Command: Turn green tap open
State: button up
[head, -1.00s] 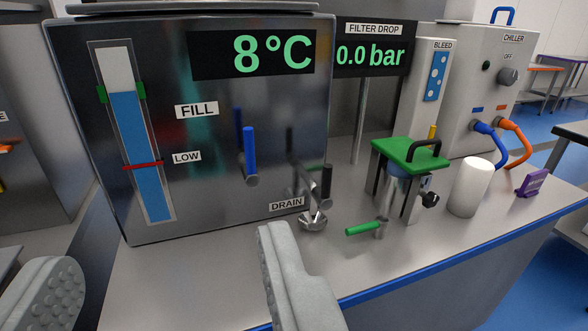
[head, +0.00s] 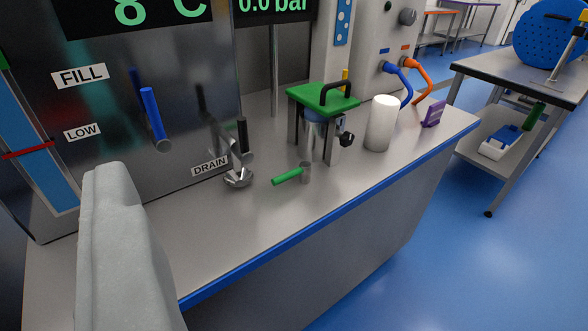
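The green tap's lever (head: 287,176) points left and slightly toward the front from a small grey valve body (head: 306,173). It sits low on the bench at the foot of a metal filter housing with a green top plate (head: 318,97). One grey finger of my gripper (head: 122,240) shows large at the lower left. The other finger is outside the picture. Bare bench shows directly left of the visible finger, so the fingers stand apart. The gripper is clear of the green lever, to its left and nearer the camera.
A blue lever (head: 153,115) and a black lever (head: 243,134) above DRAIN stand on the steel tank left of the green tap. A white cylinder (head: 381,124) and a purple item (head: 433,113) stand to the right. The bench front (head: 330,215) is clear. A cart (head: 515,78) stands at right.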

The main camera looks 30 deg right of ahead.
jog(key=w+d+f+m+g, duration=0.1)
jog(key=w+d+m+g, duration=0.1)
jog(key=w+d+m, duration=0.1)
jog(key=w+d+f+m+g+h, duration=0.1)
jog(key=w+d+f+m+g, duration=0.1)
jog(key=w+d+m, duration=0.1)
jog(key=w+d+f+m+g+h, duration=0.1)
jog(key=w+d+f+m+g, duration=0.1)
jog(key=w+d, duration=0.2)
jog(key=shift+w+d+m, duration=0.25)
jog(key=shift+w+m, duration=0.15)
jog(key=shift+w, duration=0.1)
jog(key=shift+c, duration=0.3)
jog(key=w+d+f+m+g+y, duration=0.1)
jog(key=w+d+f+m+g, duration=0.1)
jog(key=w+d+f+m, duration=0.3)
jog(key=w+d+f+m+g+y, duration=0.1)
jog(key=d+m+g, duration=0.15)
jog(key=d, duration=0.55)
send_near(281, 178)
jog(key=shift+m, duration=0.45)
jog(key=x, duration=0.8)
jog(key=shift+r+y, duration=0.1)
jog(key=shift+y, duration=0.2)
grip_shut()
